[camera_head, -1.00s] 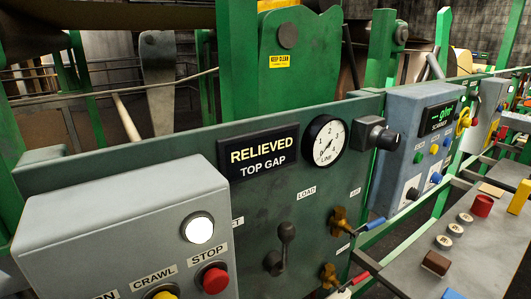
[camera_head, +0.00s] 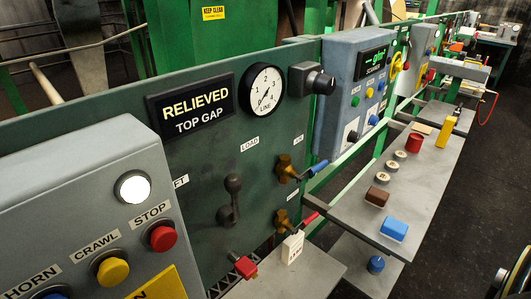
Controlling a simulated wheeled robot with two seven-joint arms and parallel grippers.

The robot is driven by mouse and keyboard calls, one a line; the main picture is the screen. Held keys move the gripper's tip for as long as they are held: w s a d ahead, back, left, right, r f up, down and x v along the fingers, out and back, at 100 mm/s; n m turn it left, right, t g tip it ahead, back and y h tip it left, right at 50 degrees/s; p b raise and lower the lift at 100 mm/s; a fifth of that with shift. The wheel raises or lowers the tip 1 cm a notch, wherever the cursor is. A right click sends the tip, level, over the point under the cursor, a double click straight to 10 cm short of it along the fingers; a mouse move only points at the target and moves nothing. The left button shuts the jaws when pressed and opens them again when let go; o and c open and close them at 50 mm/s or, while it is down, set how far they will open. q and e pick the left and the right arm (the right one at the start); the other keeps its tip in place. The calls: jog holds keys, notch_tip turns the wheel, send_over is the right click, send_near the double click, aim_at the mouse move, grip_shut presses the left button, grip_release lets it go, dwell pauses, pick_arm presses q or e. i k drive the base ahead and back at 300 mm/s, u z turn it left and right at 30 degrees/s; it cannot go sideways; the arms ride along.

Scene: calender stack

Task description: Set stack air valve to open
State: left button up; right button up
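The stack air valve is most likely the brass valve (camera_head: 287,170) with a blue lever (camera_head: 318,168), on the right of the dark green panel (camera_head: 200,150) under a small label that seems to read AIR. The blue lever points out to the right and slightly up. A second brass valve (camera_head: 283,221) with a red lever (camera_head: 309,219) sits below it. Neither of my grippers shows in the head view.
A grey load lever (camera_head: 231,200) stands left of the valves. A grey button box (camera_head: 80,205) is at left, a scanner box (camera_head: 352,95) at right. A shelf (camera_head: 352,215) with several small objects juts out at right. Dark floor beyond looks clear.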

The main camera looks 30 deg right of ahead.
aim_at(311, 170)
jog(key=z, duration=1.4)
